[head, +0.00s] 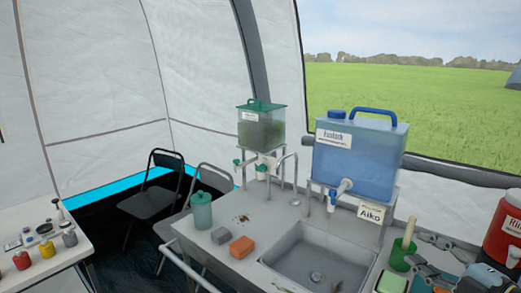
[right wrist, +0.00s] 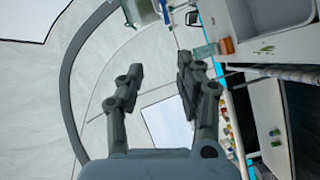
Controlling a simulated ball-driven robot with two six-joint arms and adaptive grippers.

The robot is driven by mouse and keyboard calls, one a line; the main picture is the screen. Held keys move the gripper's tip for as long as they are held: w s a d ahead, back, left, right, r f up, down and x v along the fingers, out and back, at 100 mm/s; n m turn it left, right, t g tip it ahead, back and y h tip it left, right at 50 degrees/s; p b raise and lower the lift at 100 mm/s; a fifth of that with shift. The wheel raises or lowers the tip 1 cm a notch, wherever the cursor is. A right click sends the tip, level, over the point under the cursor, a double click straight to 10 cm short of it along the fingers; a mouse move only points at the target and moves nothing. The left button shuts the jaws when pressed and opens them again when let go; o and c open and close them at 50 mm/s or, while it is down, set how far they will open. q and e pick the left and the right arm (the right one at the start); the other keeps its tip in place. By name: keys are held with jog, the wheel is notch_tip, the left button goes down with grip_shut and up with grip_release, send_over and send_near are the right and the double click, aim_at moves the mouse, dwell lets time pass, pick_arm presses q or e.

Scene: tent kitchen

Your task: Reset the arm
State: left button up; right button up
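My right gripper (head: 426,253) is at the right edge of the head view, beside the sink counter's right end. In the right wrist view its two dark fingers (right wrist: 160,72) stand apart with nothing between them, so it is open and empty. The wrist is turned, so the tent wall and counter look tilted there. My left gripper is not in view.
A green cup (head: 400,258) with a brush stands just left of my right gripper, and a red jug (head: 503,235) is to its right. The blue water container (head: 358,155) stands behind the sink (head: 318,262). A side table (head: 35,270) with small jars is at left.

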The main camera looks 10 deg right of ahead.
jog(key=s+a+f+m+g+h, duration=0.3)
jog(key=s+a+m+g+h, duration=0.15)
jog(key=a+m+g, duration=0.35)
jog(key=s+a+r+m+g, duration=0.1)
jog(key=s+a+m+g, duration=0.2)
jog(key=s, duration=0.5)
jog(key=s+a+r+m+g, duration=0.2)
jog(key=s+m, duration=0.3)
jog(key=s, duration=0.2)
jog(key=s+d+f+g+b, duration=0.15)
jog(key=f+b, duration=0.55)
jog(key=f, duration=1.5)
jog(key=s+d+f+b, duration=0.1)
jog(key=s+f+b, duration=0.45)
jog(key=f, duration=1.65)
pick_arm(q)
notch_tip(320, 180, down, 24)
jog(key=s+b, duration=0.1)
jog(key=b, duration=1)
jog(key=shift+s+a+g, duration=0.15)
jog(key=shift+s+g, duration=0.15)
pick_arm(e)
jog(key=s+f, duration=0.7)
jog(key=f, duration=0.4)
jog(key=s+f+g, duration=0.1)
jog(key=s+f, duration=0.6)
jog(key=f, duration=0.4)
jog(key=shift+s+d+f, duration=0.15)
jog(key=shift+d+f, duration=0.2)
jog(key=shift+d, duration=0.1)
